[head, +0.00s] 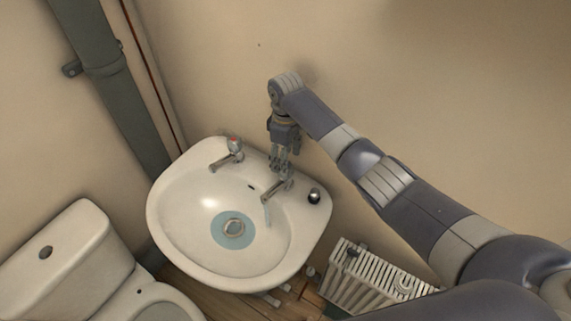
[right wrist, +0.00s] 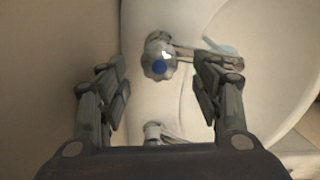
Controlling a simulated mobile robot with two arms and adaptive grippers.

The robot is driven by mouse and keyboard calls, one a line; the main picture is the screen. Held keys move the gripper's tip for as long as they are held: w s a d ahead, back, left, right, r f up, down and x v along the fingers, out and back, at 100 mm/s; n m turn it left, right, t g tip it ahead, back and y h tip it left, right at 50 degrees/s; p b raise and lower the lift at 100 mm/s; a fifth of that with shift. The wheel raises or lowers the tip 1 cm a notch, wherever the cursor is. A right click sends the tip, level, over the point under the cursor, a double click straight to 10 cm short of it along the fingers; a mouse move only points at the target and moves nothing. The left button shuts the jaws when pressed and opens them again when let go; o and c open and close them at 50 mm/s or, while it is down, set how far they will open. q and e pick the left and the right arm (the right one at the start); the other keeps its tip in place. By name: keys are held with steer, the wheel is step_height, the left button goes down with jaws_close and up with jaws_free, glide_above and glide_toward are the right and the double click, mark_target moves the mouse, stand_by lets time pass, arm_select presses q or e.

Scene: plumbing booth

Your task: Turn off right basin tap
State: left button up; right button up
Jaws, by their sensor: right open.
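The right basin tap (head: 275,192) is chrome and stands on the back right rim of the white basin (head: 168,212). A pale blue stream of water (head: 267,212) falls from its spout. In the right wrist view, its faceted knob (right wrist: 158,58) has a blue centre. My right gripper (head: 281,168) points down over this tap and hides its knob in the head view. In the right wrist view, my right gripper (right wrist: 161,80) is open, with the knob between its fingertips and a gap on each side. My left gripper is out of view.
The left tap (head: 233,150), with a red mark, stands on the back rim. A small round shiny fitting (head: 314,195) sits right of the right tap. Blue water (head: 219,226) lies around the drain. A toilet (head: 70,245) is at left, a radiator (head: 365,270) below right. The wall is close behind.

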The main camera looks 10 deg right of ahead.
step_height(320, 180, down, 4)
steer(key=shift+f, duration=0.5)
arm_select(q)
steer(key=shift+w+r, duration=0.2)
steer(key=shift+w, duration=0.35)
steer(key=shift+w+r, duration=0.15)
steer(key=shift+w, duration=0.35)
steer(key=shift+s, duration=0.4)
arm_select(e)
steer(key=c, duration=1.1)
